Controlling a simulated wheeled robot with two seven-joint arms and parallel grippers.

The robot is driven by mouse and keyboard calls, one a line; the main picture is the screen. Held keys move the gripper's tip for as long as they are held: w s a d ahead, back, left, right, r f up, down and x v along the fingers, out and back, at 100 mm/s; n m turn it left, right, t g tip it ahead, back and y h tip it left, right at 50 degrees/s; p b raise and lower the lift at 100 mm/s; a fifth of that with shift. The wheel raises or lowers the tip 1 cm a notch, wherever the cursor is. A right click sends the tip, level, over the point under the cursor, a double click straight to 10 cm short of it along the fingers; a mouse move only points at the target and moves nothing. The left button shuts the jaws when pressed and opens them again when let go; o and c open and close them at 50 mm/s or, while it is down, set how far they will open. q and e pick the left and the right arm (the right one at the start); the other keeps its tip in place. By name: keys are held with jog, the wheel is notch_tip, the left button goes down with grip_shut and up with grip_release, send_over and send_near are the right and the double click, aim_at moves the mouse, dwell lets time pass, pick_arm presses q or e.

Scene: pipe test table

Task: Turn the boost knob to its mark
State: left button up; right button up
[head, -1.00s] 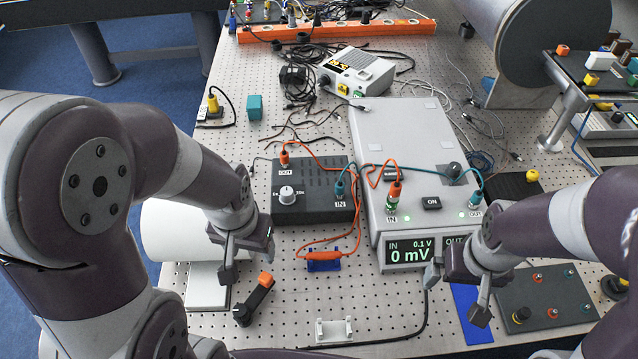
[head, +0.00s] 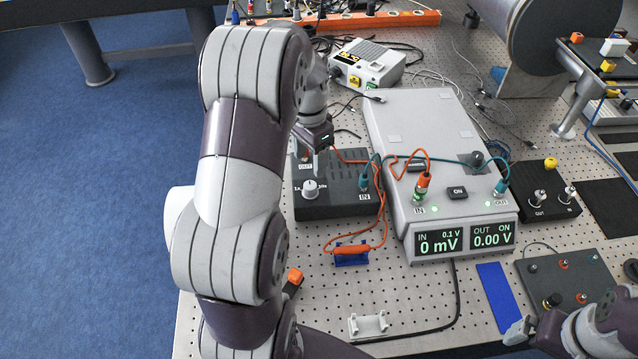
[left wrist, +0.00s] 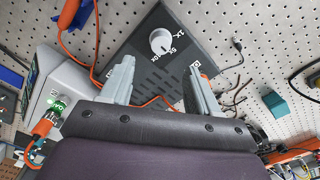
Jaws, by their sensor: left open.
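The boost knob (head: 310,188), a pale round dial, sits on the black box (head: 345,200) left of the grey meter. It also shows in the left wrist view (left wrist: 161,41) with 1x, 5x and 10x printed around it. I cannot tell exactly where its pointer stands. My left gripper (head: 318,143) is over the far part of the box. In the left wrist view its fingers (left wrist: 160,80) are apart, with nothing between them, and the knob lies beyond their tips. My right gripper (head: 535,332) is at the lower right, away from the box; its jaws are unclear.
The grey meter (head: 425,150) reads IN 0 mV and OUT 0.00 V. Orange (head: 384,205) and teal leads run between box and meter. An orange piece on a blue holder (head: 350,260) and a white bracket (head: 368,325) stand in front. A teal block (left wrist: 276,104) lies beyond the box.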

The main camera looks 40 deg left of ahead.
aim_at(310, 185)
pick_arm(q)
notch_tip(310, 185, down, 8)
jog(key=shift+f+p, duration=0.2)
jog(key=shift+p, duration=0.45)
jog(key=c, duration=1)
